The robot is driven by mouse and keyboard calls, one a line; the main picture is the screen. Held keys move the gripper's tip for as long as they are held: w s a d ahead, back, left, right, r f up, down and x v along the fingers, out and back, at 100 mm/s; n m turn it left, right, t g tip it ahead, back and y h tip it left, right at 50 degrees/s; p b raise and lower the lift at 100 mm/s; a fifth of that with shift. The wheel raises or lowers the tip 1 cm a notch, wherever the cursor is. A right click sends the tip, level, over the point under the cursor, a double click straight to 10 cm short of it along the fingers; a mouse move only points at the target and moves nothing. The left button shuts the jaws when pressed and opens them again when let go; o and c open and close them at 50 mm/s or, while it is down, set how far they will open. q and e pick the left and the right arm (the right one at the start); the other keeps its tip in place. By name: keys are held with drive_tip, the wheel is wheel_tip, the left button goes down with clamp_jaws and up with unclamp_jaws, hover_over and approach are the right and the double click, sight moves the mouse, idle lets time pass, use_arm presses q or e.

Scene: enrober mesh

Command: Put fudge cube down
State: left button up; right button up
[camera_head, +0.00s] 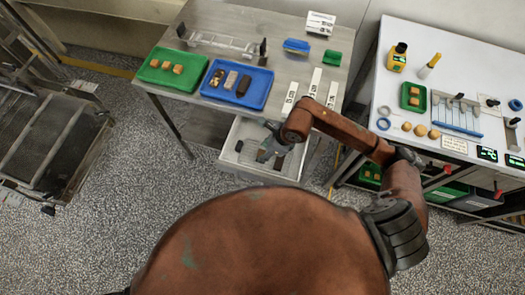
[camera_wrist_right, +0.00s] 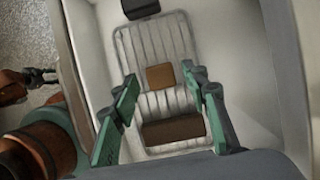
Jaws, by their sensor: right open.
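A tan fudge cube (camera_wrist_right: 160,77) shows on the wire mesh (camera_wrist_right: 150,45) in the right wrist view, beyond and between the fingertips. My right gripper (camera_head: 268,152) hangs over the white bin (camera_head: 236,166) below the steel table. In the right wrist view its green fingers (camera_wrist_right: 165,98) are spread, with no contact on the cube visible. A darker brown block (camera_wrist_right: 173,130) lies nearer on the mesh. A dark gripper (camera_wrist_right: 40,76), seemingly my left, is small at the wrist view's left edge.
A green tray (camera_head: 146,76) with tan cubes and a blue tray (camera_head: 262,93) with dark pieces stand on the steel table (camera_head: 200,18). The bin walls (camera_wrist_right: 235,50) surround the mesh. A white table (camera_head: 455,50) with tools stands right.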

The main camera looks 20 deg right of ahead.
drive_tip(key=v, duration=1.1)
drive_tip(key=shift+p, duration=0.4)
drive_tip(key=shift+s, duration=0.1)
